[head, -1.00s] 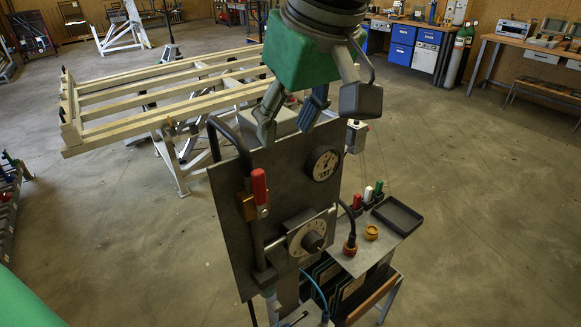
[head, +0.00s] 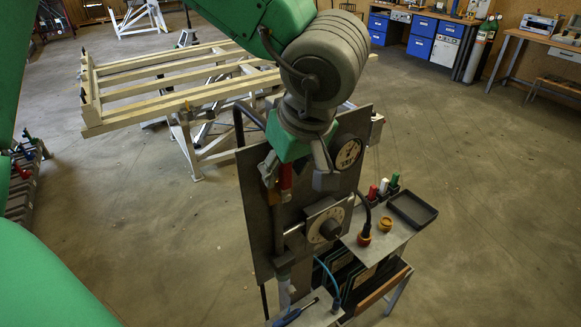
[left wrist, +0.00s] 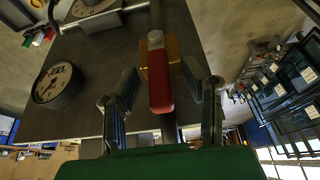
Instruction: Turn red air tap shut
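The red air tap handle (head: 286,176) is on the upright dark panel (head: 258,225), at its upper left, on a brass-coloured body and a vertical pipe. My left gripper (head: 297,178) is in front of it and partly hides it in the head view. In the left wrist view the red handle (left wrist: 159,82) lies lengthwise between the two fingers of my left gripper (left wrist: 160,92). The fingers are open, with a gap visible on each side of the handle. The brass tap body (left wrist: 174,50) shows behind it. My right gripper is not in view.
The panel also carries a round gauge (head: 348,154) and a dial with a black knob (head: 330,229). A shelf to the right holds a dark tray (head: 412,209) and small coloured-handled items. A wooden frame (head: 180,88) stands behind. Floor at the right is clear.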

